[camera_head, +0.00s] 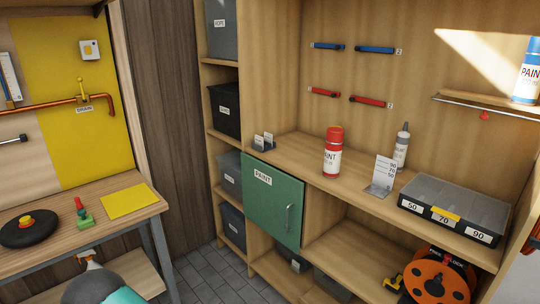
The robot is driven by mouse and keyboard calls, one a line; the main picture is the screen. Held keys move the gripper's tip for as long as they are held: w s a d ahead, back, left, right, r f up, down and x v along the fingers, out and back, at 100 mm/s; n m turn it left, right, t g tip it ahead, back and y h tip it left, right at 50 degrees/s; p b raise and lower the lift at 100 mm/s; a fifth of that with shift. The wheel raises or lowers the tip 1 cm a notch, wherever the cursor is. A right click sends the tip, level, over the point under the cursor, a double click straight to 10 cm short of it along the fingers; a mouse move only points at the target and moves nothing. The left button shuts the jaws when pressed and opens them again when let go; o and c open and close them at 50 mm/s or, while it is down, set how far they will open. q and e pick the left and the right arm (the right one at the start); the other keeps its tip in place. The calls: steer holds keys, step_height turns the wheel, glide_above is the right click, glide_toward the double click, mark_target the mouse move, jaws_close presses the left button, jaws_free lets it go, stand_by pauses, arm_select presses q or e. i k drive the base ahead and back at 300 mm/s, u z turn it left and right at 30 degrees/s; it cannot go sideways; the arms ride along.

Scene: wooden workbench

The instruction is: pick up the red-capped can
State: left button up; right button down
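The red-capped can (333,152) is a red can with a white label reading PAINT. It stands upright on the wooden counter (300,152) of the shelf unit, right of the middle of the view. Nothing visible touches it, and its front is unobstructed. Neither of my grippers is visible in this view.
Right of the can stand a small sign (380,176), a grey-capped bottle (401,146) and a clear-lidded organizer box (455,204). Small grey holders (263,143) stand to its left. Below is a green PAINT door (272,205). A blue-labelled paint can (527,72) stands on a high shelf.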

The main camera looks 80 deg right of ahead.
mark_target(332, 166)
steer(key=u, duration=0.25)
steer(key=i, duration=0.6)
steer(key=z, duration=2.45)
steer(key=i, duration=0.3)
steer(key=z, duration=2)
steer(key=k, duration=0.35)
steer(key=z, duration=0.5)
steer(key=i, duration=1.4)
steer(key=u, duration=0.5)
